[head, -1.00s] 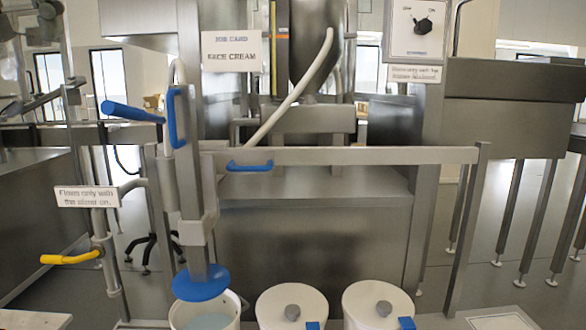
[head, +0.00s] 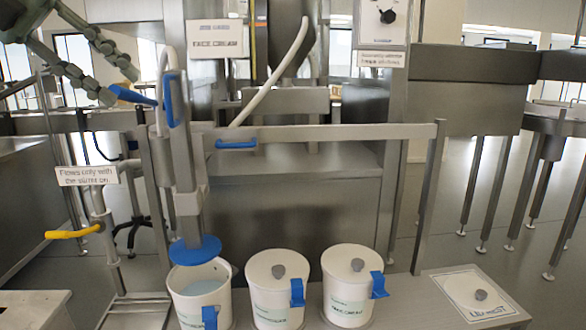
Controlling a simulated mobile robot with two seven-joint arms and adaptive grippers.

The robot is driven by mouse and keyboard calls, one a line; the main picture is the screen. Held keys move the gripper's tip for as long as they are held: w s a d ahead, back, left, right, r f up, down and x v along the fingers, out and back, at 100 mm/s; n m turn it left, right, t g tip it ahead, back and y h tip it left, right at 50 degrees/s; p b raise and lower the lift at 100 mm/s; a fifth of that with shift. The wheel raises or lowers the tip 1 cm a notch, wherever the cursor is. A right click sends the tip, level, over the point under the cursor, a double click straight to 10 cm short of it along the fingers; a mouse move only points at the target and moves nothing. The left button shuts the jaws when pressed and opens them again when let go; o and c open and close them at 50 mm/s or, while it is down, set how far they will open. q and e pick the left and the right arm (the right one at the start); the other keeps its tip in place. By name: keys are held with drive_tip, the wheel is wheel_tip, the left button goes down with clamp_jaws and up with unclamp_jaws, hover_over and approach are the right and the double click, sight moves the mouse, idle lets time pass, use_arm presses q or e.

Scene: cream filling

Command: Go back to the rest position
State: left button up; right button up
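My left gripper (head: 121,87) is at the upper left of the head view, with its two segmented grey fingers apart. My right gripper is not in view.
An uncovered white pot (head: 183,302) with pale contents stands under the blue nozzle disc (head: 195,251). Two lidded pots (head: 272,300) (head: 349,296) stand to its right. A lid rest plate (head: 455,291) lies farther right. A yellow-handled valve (head: 72,233) is at left.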

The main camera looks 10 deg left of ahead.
use_arm(q)
drive_tip(key=w+a+f+n+t+h, duration=0.3)
drive_tip(key=w+f+n+t+h, duration=0.35)
drive_tip(key=w+f, duration=0.55)
drive_tip(key=w+a+f+n+t+y+p, duration=0.15)
drive_tip(key=a+f+n+y, duration=0.4)
drive_tip(key=f, duration=0.55)
drive_tip(key=a+f+n+t+y, duration=0.3)
drive_tip(key=f+n+y, duration=0.4)
drive_tip(key=f+n, duration=0.25)
drive_tip(key=s+d+f+n+g+y, duration=0.2)
drive_tip(key=s+f+n+g, duration=0.3)
drive_tip(key=f, duration=0.7)
drive_tip(key=s+d+f+n+g+y, duration=0.1)
drive_tip(key=s+f+n+g+y, duration=0.1)
drive_tip(key=s+f, duration=0.75)
drive_tip(key=s+d+f+n+g+h+p, duration=0.1)
drive_tip(key=s+d+f+g, duration=0.6)
drive_tip(key=s+d+f, duration=0.7)
drive_tip(key=shift+s+d+f+n+g+h, duration=0.3)
drive_tip(key=shift+s+d+f+n+h, duration=0.25)
drive_tip(key=shift+h, duration=0.25)
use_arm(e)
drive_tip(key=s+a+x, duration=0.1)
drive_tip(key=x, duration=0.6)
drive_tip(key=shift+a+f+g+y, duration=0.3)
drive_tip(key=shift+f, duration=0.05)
